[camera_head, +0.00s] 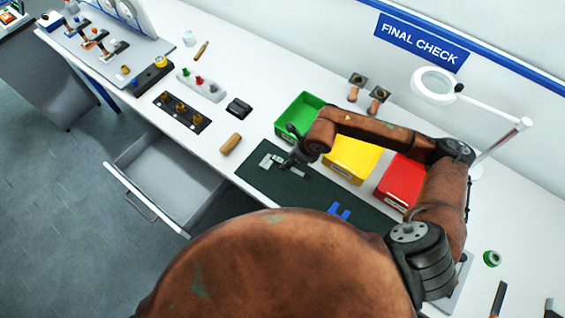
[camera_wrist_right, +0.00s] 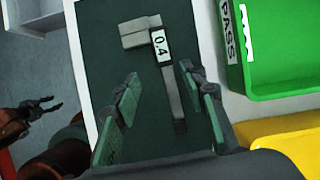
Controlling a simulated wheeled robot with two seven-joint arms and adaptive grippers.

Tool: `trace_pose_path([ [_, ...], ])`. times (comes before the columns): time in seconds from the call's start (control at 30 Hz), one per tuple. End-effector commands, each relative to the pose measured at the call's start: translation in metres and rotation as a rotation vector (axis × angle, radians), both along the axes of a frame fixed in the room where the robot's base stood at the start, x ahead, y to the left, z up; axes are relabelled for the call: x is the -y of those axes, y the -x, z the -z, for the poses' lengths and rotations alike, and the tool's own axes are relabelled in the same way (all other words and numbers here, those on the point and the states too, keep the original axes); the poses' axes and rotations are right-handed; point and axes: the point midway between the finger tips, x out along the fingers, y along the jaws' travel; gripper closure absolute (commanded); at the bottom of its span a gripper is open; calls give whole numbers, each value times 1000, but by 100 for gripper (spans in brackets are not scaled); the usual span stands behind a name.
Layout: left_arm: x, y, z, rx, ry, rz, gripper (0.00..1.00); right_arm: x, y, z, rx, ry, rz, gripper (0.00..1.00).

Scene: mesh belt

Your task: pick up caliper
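The grey caliper (camera_head: 269,160) lies on the dark green mat (camera_head: 262,182). In the right wrist view the caliper (camera_wrist_right: 141,34) shows its jaws at the top, a white "0.4" label and a long beam running down. My right gripper (camera_head: 291,162) is over the caliper's beam in the head view and hides part of it. In the right wrist view my right gripper (camera_wrist_right: 160,82) is open, its green-padded fingers on either side of the beam, without visible contact. My left gripper (camera_wrist_right: 42,108) shows at the left of the wrist view, open and empty, away from the caliper.
Green (camera_head: 293,112), yellow (camera_head: 352,160) and red (camera_head: 401,183) bins stand behind the mat. A blue part (camera_head: 338,211) lies on the mat. A wooden block (camera_head: 231,144) lies to its left. An open drawer (camera_head: 160,170) sticks out in front.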

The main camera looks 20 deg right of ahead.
Motion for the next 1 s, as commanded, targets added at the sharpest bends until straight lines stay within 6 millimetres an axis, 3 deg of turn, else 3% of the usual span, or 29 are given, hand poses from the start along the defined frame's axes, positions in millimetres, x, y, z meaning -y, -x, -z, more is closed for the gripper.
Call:
trace_pose_path([
  [0.27, -2, 18, -14, -18, -2, -5, 60, -10, -25, 36, -11, -2, 3, 61],
  [0.5, -1, -20, -17, 27, 0, 4, 60, -12, -28, 49, -10, -1, 2, 61],
  [0.63, -1, -20, -17, 28, 0, 5, 60, -12, -28, 49, -10, 0, 1, 61],
  [1.0, -2, -2, -15, 5, -1, 0, 60, -12, -28, 48, -10, 0, 1, 86],
])
